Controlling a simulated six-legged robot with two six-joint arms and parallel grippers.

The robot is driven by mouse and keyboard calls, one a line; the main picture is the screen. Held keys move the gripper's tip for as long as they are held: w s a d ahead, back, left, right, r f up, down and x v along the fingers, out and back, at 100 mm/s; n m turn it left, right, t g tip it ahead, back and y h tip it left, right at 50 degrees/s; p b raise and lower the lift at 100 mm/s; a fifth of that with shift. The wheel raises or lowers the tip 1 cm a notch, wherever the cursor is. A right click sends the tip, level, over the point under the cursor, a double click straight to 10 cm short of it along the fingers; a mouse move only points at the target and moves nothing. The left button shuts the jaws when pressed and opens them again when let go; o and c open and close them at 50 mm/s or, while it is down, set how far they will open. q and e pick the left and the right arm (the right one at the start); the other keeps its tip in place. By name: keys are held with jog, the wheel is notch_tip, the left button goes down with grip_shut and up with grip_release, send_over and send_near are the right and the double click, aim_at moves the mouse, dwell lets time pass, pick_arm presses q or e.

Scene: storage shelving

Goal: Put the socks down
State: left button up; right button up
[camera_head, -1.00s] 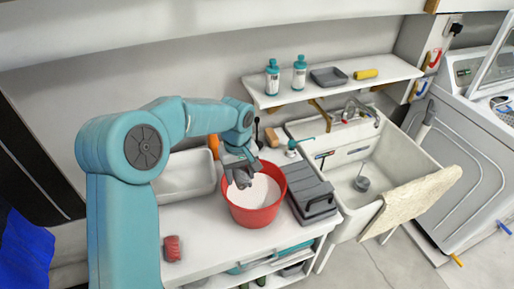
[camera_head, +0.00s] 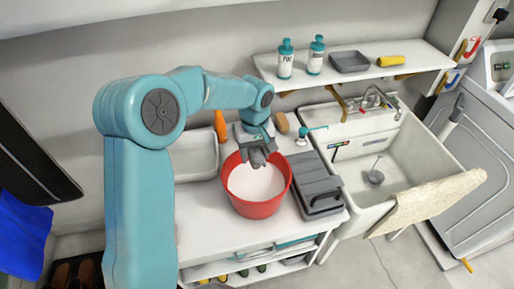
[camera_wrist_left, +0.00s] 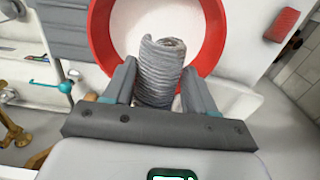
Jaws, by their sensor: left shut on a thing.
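My left gripper (camera_head: 258,150) is above the back part of a red tub (camera_head: 258,210) with a white inside. In the left wrist view the gripper (camera_wrist_left: 158,85) is shut on rolled grey ribbed socks (camera_wrist_left: 160,62), one finger on each side. The socks show in the head view as a small grey piece (camera_head: 258,158) under the gripper. Beyond them in the wrist view lies the red tub's rim (camera_wrist_left: 98,35). My right gripper is not in view.
A dark grey toolbox (camera_head: 318,188) stands just right of the tub, and a white basin (camera_head: 195,155) to its left. A sink (camera_head: 375,175) is further right. A shelf (camera_head: 360,75) with bottles hangs behind. The white tabletop (camera_head: 215,235) is bare in front.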

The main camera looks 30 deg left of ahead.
pick_arm(q)
notch_tip(320, 180, down, 8)
jog(key=b, duration=0.4)
jog(key=shift+f+b, duration=0.25)
jog(key=shift+b, duration=0.15)
jog(key=o, duration=0.8)
jog(key=shift+w+d, duration=0.1)
jog(key=shift+w, duration=0.1)
jog(key=o, duration=0.3)
jog(key=shift+w+f, duration=0.15)
jog(key=shift+o, duration=0.2)
jog(key=shift+s, duration=0.2)
jog(key=shift+w, duration=0.2)
